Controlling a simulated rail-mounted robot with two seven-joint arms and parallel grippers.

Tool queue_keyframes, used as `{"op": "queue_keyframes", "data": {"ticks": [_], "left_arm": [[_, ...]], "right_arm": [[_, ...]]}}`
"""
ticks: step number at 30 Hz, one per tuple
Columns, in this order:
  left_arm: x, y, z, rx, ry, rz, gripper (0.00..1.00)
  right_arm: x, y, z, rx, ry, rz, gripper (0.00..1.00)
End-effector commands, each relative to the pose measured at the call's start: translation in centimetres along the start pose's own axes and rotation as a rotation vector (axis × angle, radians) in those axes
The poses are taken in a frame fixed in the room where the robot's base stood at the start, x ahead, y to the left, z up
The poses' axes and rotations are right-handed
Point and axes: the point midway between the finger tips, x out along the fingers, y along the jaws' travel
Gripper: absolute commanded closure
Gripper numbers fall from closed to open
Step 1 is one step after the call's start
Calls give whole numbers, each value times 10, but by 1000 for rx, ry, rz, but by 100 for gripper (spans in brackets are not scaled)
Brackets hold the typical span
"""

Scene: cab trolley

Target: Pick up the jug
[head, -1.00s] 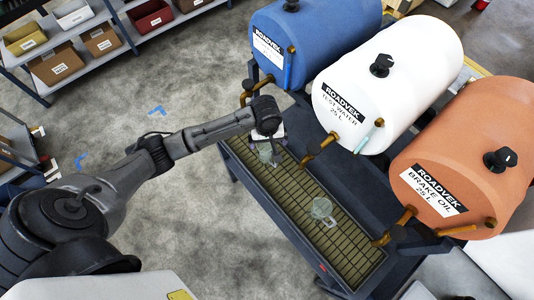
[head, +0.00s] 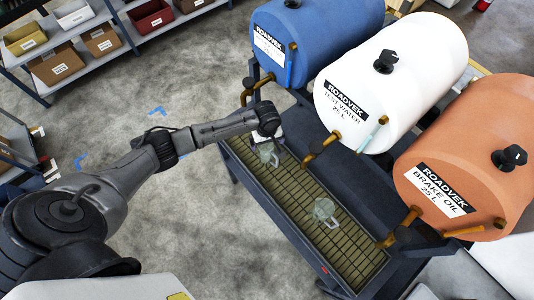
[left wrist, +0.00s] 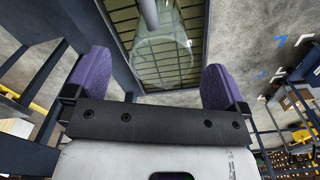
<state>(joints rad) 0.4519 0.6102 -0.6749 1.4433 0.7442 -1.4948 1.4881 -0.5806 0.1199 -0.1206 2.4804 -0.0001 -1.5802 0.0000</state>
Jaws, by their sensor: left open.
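Two clear glass jugs stand on the slatted drip tray (head: 290,190) of the trolley. The far jug (head: 268,155) is just below my left gripper (head: 267,136) in the head view. The near jug (head: 324,210) stands apart, farther down the tray. In the left wrist view, a clear jug (left wrist: 160,58) shows ahead between the two purple fingers of my left gripper (left wrist: 156,62). The fingers are wide apart, with a gap on each side of the jug. I cannot tell how deep the jug sits between them. My right gripper is not in view.
Blue (head: 315,35), white (head: 400,85) and orange (head: 470,150) barrels lie behind the tray, with brown taps projecting toward it. A brown tap (head: 320,147) is close to the far jug. Open floor (head: 190,230) lies left of the trolley. Shelves (head: 130,30) stand at upper left.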

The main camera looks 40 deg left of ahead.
Motion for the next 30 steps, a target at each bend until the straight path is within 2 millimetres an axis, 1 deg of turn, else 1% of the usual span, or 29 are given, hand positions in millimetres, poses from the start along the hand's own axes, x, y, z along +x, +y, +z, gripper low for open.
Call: {"op": "queue_keyframes", "data": {"ticks": [7,10,14,21,30], "left_arm": [[32,-2,1,0,0,-3,0],[42,-2,1,1,0,-3,0],[48,-2,1,1,1,-1,0],[48,-2,1,1,1,-1,0],[48,-2,1,1,1,-1,29]], "right_arm": [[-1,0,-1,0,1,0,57],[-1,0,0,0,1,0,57],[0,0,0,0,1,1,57],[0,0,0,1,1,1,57],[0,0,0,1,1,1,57]]}}
